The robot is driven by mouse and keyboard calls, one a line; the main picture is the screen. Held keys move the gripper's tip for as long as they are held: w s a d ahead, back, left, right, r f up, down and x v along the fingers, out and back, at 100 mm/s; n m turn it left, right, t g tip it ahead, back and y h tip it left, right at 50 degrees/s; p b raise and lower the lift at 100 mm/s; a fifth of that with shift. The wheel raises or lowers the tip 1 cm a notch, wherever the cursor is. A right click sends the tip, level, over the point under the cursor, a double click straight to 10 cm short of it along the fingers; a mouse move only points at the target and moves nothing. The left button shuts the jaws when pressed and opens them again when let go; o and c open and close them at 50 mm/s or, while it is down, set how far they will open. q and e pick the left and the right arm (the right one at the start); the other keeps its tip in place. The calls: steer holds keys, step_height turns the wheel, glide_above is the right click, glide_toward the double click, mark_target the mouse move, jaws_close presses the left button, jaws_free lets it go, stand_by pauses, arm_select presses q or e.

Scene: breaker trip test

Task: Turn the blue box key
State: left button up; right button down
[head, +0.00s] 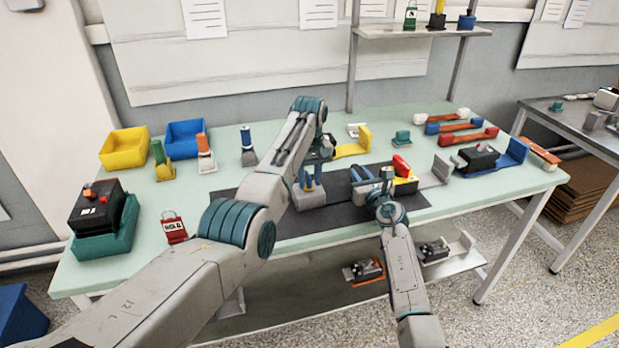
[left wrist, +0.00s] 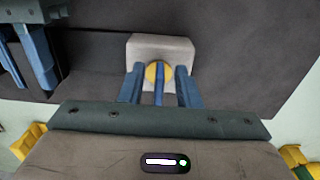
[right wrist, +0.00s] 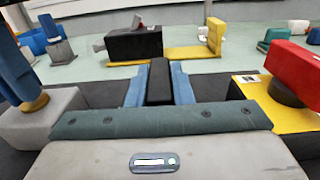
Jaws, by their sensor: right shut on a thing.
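A blue key stands in a yellow round collar (left wrist: 158,72) on a small pale grey box (left wrist: 140,46); the box also shows in the head view (head: 308,200) on the dark mat. My left gripper (left wrist: 158,88) points down over it, its fingers on either side of the key with gaps between, so it is open. My right gripper (head: 387,178) is shut on a black block (right wrist: 159,80), just right of the grey box. Beside it a red handle (right wrist: 305,70) sits on a black hub over a yellow plate (right wrist: 270,106). The key is mostly hidden in the head view.
Yellow (head: 124,149) and blue bins stand at the back left. Green, orange and blue upright pieces stand near them. A black box (head: 97,212) in a teal tray and a red tag (head: 173,228) are at the left. Red, blue and orange handles (head: 468,137) lie at the right.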

arm_select(q)
jaws_close()
steer(key=shift+m, duration=0.4)
steer(key=m, duration=0.2)
steer(key=shift+a+m, duration=0.2)
steer(key=shift+m, duration=0.2)
steer(key=m, duration=0.3)
steer(key=shift+a+m, duration=0.25)
steer(key=shift+m, duration=0.05)
steer(key=m, duration=0.5)
steer(key=shift+w+a, duration=0.25)
steer(key=shift+a, duration=0.05)
steer(key=m, duration=0.5)
steer(key=shift+w+a+m, duration=0.15)
steer(key=shift+w+m, duration=0.1)
steer(key=shift+m, duration=0.15)
